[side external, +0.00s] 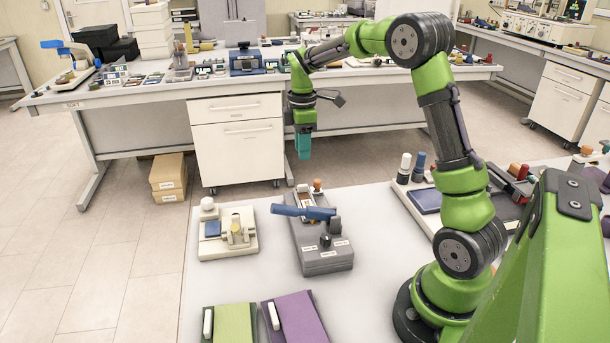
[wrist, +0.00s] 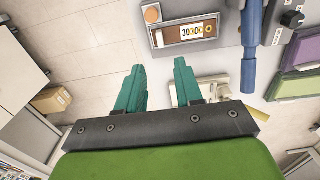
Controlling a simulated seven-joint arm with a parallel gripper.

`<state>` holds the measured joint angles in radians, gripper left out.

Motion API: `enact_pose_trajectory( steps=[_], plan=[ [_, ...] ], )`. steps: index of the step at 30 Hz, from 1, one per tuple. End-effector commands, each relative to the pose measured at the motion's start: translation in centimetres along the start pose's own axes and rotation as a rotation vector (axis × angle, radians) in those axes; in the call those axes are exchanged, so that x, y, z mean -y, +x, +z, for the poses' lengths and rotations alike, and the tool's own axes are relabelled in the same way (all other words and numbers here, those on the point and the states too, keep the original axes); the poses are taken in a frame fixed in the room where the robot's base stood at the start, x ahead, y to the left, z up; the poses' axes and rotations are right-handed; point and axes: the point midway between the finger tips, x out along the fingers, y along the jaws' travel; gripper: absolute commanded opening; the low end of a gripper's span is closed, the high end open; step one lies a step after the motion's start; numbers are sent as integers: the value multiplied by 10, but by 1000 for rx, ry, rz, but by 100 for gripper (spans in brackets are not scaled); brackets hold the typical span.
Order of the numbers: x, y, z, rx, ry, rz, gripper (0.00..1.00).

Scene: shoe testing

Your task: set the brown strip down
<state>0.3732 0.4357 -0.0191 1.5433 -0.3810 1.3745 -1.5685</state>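A brown strip (wrist: 185,33) with a white label lies at the end of a grey device in the wrist view, beside an orange-brown knob (wrist: 152,14). In the side view the brown strip (side external: 305,200) is small and partly hidden by the device's blue lever (side external: 303,212). The grey device (side external: 325,260) stands on the white table. My gripper (side external: 303,150) is high above the table, beyond the device, with its teal fingers pointing down. In the wrist view my gripper (wrist: 160,66) has its fingers apart, with nothing between them. The strip is apart from the fingers.
A cream device (side external: 228,243) stands left of the grey one. A green box (side external: 235,325) and a purple box (side external: 298,318) lie at the table's front. Another device with a blue pad (side external: 425,201) is at right. A cluttered bench (side external: 165,92) stands behind. Bare table lies between these things.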

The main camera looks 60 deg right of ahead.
Motion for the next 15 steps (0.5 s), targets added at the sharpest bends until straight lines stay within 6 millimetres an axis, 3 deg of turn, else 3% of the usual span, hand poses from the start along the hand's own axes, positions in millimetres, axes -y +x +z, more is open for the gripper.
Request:
enact_pose_trajectory(
  steps=[5,8,11,15],
  plan=[
    [4,-17,-2,-7,10,7,36],
    [20,-33,-9,-34,68,35,36],
    [52,-57,-20,-98,187,80,36],
    [115,-86,-30,-233,414,124,36]
  ],
)
